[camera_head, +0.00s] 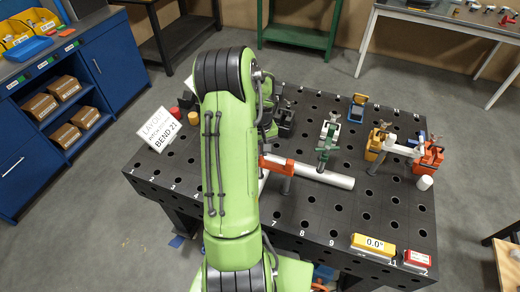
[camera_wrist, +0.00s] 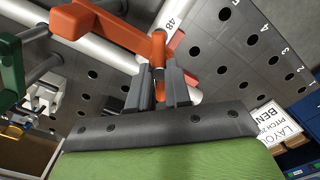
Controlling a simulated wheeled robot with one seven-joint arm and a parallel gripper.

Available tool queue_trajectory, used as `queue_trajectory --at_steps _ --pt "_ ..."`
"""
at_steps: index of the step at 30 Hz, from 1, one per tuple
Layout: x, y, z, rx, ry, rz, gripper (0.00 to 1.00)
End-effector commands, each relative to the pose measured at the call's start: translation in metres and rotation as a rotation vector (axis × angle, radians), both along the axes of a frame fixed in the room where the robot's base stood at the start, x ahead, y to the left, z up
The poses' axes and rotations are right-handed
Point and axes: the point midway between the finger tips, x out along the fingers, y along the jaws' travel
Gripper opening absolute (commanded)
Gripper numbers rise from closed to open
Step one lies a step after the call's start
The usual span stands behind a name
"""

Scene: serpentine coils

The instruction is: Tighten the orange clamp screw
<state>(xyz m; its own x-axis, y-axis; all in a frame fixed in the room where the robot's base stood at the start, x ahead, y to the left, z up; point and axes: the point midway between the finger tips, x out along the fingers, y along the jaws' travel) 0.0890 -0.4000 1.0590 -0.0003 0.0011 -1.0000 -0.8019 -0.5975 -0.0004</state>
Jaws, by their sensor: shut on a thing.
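The orange clamp (camera_wrist: 100,28) crosses the upper left of the wrist view. Its arm ends at an upright orange screw (camera_wrist: 158,52) over a pale tube marked 48 (camera_wrist: 172,18). My gripper (camera_wrist: 160,88) is shut on the screw's lower visible part, between its two dark fingers. Whether the screw presses on the tube I cannot tell. In the head view the orange clamp (camera_head: 287,164) stands on the black table beside the white tube (camera_head: 325,178). My green arm hides its left end, the screw and my gripper there.
A green clamp (camera_head: 327,140) stands right of the orange one, close to the tube. Yellow (camera_head: 374,146) and red-orange (camera_head: 430,156) clamps hold a short tube at right. A layout sign (camera_head: 159,129) stands at left. A yellow angle gauge (camera_head: 373,246) lies near the front edge of the holed table (camera_head: 330,222).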

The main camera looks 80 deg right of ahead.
Motion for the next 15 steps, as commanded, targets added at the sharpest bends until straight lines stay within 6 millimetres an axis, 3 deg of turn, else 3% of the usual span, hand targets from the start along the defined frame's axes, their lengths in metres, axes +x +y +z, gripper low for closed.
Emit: queue_trajectory --at_steps 1,2,7,15 --pt "0.0 -0.0005 0.0008 -0.002 0.0 0.0 0.0" --pt "0.0 -0.0006 0.0008 -0.002 0.0 0.0 0.2" --pt "0.0 -0.0005 0.0007 -0.002 0.0 0.0 0.46" --pt "0.0 -0.0004 0.0009 -0.001 0.0 0.0 0.46"
